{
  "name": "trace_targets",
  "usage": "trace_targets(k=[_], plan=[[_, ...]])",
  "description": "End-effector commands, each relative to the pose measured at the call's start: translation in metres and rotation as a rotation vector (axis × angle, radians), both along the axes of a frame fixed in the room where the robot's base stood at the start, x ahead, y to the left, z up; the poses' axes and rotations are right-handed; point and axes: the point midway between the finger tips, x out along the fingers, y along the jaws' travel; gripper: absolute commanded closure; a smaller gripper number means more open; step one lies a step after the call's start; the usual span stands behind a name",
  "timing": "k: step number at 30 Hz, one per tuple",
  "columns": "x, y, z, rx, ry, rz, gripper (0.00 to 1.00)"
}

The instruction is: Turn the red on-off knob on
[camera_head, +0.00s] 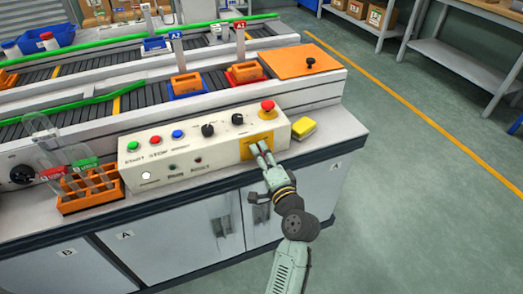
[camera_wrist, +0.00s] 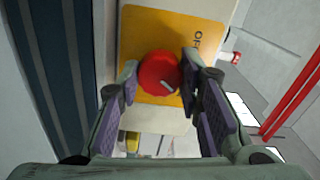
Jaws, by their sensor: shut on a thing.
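The red knob (camera_wrist: 158,72) sits on a yellow plate (camera_wrist: 200,22) in the wrist view. A pale mark shows on the knob's lower right, and "OFF" is printed on the plate above and to the right of it. My gripper (camera_wrist: 160,76) is shut on the red knob, with one fingertip on each side. In the head view, my gripper (camera_head: 258,150) reaches the yellow plate (camera_head: 249,142) at the right part of the white control box's (camera_head: 215,140) front. The knob itself is hidden there by the fingers.
A red mushroom button (camera_head: 267,106) stands on top of the box, above the plate. A yellow block (camera_head: 303,130) lies to the right of the box. An orange rack (camera_head: 90,197) with tubes stands to the left. Conveyors run behind. The floor at right is clear.

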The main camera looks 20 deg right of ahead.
Motion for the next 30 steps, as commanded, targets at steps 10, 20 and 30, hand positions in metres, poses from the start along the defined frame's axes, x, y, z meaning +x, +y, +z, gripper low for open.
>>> trace_targets(k=[10,20,30], plan=[[0.0003,0.0009,0.0015,0.154,0.005,0.002,0.95],[0.0005,0.0008,0.0006,0.186,0.005,0.002,0.95],[0.0005,0.0006,0.0006,0.185,0.004,0.001,0.62]])
